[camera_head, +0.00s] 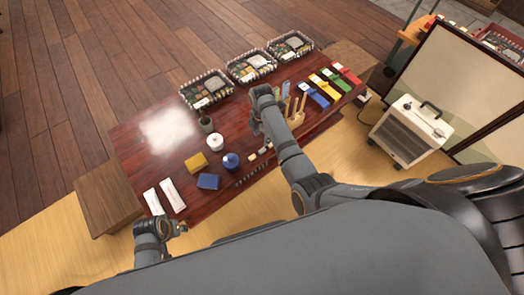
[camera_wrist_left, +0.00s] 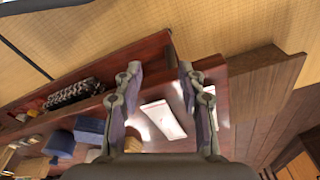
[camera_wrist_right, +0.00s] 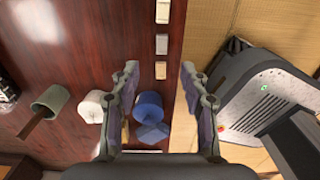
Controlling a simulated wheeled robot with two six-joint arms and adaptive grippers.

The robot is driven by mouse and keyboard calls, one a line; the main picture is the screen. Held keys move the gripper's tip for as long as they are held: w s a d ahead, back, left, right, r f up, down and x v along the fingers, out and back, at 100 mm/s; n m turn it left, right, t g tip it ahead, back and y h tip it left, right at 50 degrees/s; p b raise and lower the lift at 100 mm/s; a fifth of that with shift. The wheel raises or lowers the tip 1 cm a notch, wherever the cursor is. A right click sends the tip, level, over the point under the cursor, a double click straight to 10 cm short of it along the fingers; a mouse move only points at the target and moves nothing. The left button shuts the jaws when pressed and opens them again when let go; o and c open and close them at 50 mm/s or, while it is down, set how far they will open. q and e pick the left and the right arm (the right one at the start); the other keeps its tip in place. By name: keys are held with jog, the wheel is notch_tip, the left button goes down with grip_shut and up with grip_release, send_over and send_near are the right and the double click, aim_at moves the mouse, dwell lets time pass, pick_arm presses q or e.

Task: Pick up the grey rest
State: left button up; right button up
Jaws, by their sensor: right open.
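Three small pale rests lie in a row along the table's front edge in the right wrist view: a beige one at the top, a whitish-grey rest (camera_wrist_right: 162,44) in the middle and a cream one (camera_wrist_right: 160,70) nearest the fingers. Which is the grey rest is hard to tell; the middle one looks greyest. My right gripper (camera_wrist_right: 159,72) is open and empty above the table, its fingers on either side of the row in that view. In the head view the right hand (camera_head: 263,97) hides part of the table. My left gripper (camera_wrist_left: 160,70) is open and empty near the white napkins (camera_wrist_left: 163,120).
A blue jar (camera_wrist_right: 150,108), white jar (camera_wrist_right: 92,106) and green-grey cup (camera_wrist_right: 50,100) stand left of the rests. Several wooden pegs (camera_head: 296,108) stand near the right arm. Bento baskets (camera_head: 251,66) line the far edge. A white case (camera_head: 410,124) stands off the table, right.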

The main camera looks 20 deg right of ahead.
jog(key=b, duration=0.2)
send_over(262, 150)
notch_tip(262, 150, down, 5)
jog(key=shift+w+d+r, duration=0.1)
jog(key=shift+r, duration=0.1)
notch_tip(262, 150, down, 2)
jog(key=shift+f+b, duration=0.1)
jog(key=shift+b, duration=0.45)
notch_tip(262, 150, down, 3)
jog(key=shift+b, duration=0.8)
pick_arm(q)
jog(key=shift+t+h, duration=0.5)
jog(key=shift+t, duration=0.2)
jog(key=d+r, duration=0.2)
jog(key=r, duration=0.1)
jog(key=d+r, duration=0.1)
jog(key=r, duration=0.1)
jog(key=shift+w, duration=0.1)
pick_arm(e)
grip_shut()
